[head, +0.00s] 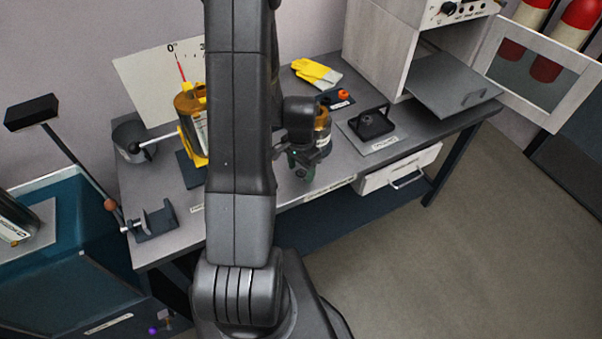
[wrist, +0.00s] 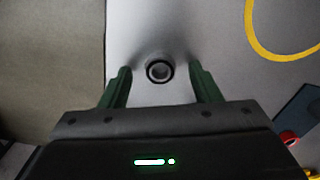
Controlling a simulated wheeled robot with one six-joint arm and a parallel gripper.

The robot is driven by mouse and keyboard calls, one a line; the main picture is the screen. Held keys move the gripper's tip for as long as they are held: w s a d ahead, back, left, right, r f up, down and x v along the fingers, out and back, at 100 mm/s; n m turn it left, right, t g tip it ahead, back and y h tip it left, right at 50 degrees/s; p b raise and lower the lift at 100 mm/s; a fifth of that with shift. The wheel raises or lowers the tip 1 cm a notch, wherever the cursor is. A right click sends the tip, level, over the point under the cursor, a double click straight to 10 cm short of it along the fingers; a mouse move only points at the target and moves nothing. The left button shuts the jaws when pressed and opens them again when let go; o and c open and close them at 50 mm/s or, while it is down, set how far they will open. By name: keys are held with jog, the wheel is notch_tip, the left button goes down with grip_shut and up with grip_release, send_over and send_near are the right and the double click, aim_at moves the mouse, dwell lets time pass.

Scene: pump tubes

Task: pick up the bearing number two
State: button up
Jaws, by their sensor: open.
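A small dark ring with a lighter centre, which looks like a bearing (wrist: 159,71), lies on a pale grey surface in the wrist view. No number is readable on it. My gripper (wrist: 159,78) is open, with one green finger on each side of the ring and a gap to both. I cannot tell how far above the surface the fingertips are. In the head view my gripper (head: 301,163) is over the front edge area of the workbench (head: 285,188). The ring cannot be made out there.
An amber cylinder (head: 323,128) stands just behind my gripper; another amber and yellow unit (head: 190,112) is left of my arm. A black holder (head: 373,124) and yellow gloves (head: 314,72) are on the bench. A drawer (head: 400,172) juts out at the front. A yellow arc (wrist: 262,45) curves nearby.

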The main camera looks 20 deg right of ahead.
jog(key=shift+f, duration=0.3)
jog(key=c, duration=1.1)
jog(key=shift+r, duration=0.15)
